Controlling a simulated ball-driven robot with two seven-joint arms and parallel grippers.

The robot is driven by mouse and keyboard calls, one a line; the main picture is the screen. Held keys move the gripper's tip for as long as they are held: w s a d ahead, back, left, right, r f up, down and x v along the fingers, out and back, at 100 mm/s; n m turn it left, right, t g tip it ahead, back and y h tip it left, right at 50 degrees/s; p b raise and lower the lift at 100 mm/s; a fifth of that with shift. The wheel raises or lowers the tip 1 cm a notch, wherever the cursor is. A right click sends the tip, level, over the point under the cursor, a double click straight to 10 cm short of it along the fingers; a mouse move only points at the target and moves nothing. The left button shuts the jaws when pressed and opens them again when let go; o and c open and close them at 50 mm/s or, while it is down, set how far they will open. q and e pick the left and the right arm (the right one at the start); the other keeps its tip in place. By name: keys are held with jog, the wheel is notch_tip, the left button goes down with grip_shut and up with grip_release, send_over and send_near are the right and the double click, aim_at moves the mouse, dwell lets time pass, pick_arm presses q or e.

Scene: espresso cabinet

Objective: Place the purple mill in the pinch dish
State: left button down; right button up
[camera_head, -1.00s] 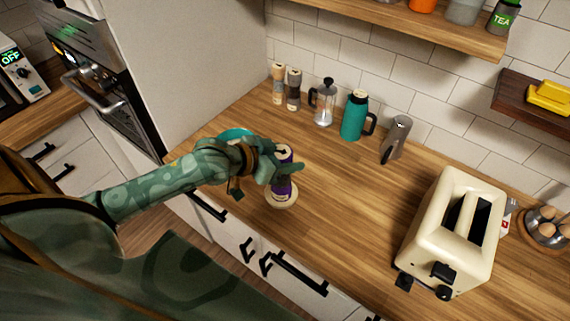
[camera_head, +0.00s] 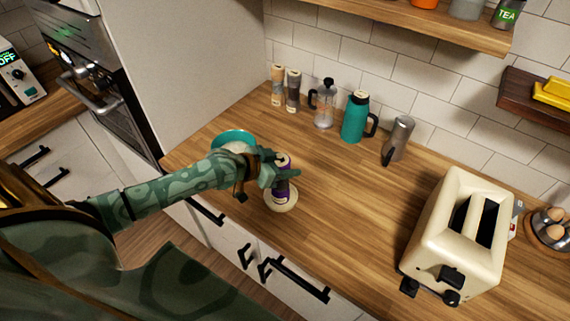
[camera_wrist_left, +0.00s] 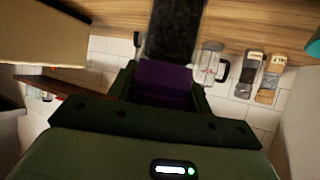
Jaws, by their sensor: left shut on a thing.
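The purple mill (camera_head: 282,190) stands about upright over the small cream pinch dish (camera_head: 290,207) on the wooden counter. Its lower end overlaps the dish, but I cannot tell whether it touches the bottom. My left gripper (camera_head: 281,175) is shut around the mill's middle and hides part of it. In the left wrist view the mill's purple body (camera_wrist_left: 163,82) sits between the fingers, with its dark end (camera_wrist_left: 175,28) beyond them. My right gripper is not in view.
A teal bowl (camera_head: 233,135) is partly behind my left arm. A cream toaster (camera_head: 450,235) is at right. The counter between is clear.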

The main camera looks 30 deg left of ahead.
pick_arm(q)
jog(key=c, duration=0.6)
grip_release()
jog(key=shift+f, duration=0.1)
jog(key=shift+s+a+r, duration=0.1)
jog(key=shift+s+r, duration=0.05)
jog(key=shift+r, duration=0.1)
jog(key=p+v, duration=0.2)
jog(key=v, duration=0.9)
jog(key=shift+s+r, duration=0.1)
jog(key=shift+s, duration=0.25)
jog(key=shift+a, duration=0.1)
